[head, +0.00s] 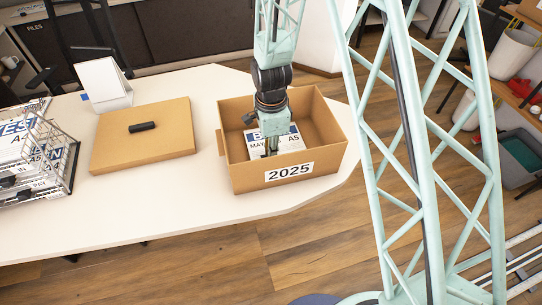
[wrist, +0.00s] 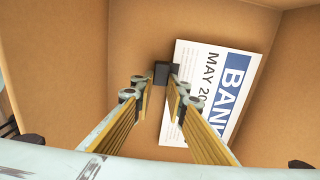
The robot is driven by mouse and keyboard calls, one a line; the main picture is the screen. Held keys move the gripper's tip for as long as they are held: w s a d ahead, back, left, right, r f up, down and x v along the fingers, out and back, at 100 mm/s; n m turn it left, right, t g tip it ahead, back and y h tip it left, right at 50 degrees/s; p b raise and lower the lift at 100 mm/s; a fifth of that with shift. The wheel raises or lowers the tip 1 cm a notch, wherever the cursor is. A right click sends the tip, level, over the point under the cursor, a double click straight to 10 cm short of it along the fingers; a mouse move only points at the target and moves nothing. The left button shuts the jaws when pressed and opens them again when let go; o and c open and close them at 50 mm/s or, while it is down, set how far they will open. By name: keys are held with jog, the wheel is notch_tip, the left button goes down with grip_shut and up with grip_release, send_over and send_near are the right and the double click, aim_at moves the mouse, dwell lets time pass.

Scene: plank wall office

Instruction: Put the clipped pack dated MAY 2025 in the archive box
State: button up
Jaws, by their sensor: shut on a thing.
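In the wrist view the pack (wrist: 215,85) shows "BANK" and "MAY 20", the rest of the date being hidden by a finger. A black clip (wrist: 165,72) sits at its edge. My gripper (head: 269,152) reaches down inside the open cardboard archive box (head: 240,178), labelled 2025. In the wrist view my gripper (wrist: 160,90) is shut on the pack at its clip. The pack is within the box walls; whether it touches the floor I cannot tell.
A flat cardboard lid (head: 120,152) with a black object (head: 142,127) on it lies left of the box. A wire rack (head: 66,165) with several packs stands at the far left. A white stand (head: 104,84) is behind the lid. The table front is clear.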

jog(key=shift+f, duration=0.3)
jog(key=shift+f, duration=0.1)
jog(key=o, duration=0.9)
jog(key=shift+r+p, duration=1)
jog(key=shift+r, duration=5.1)
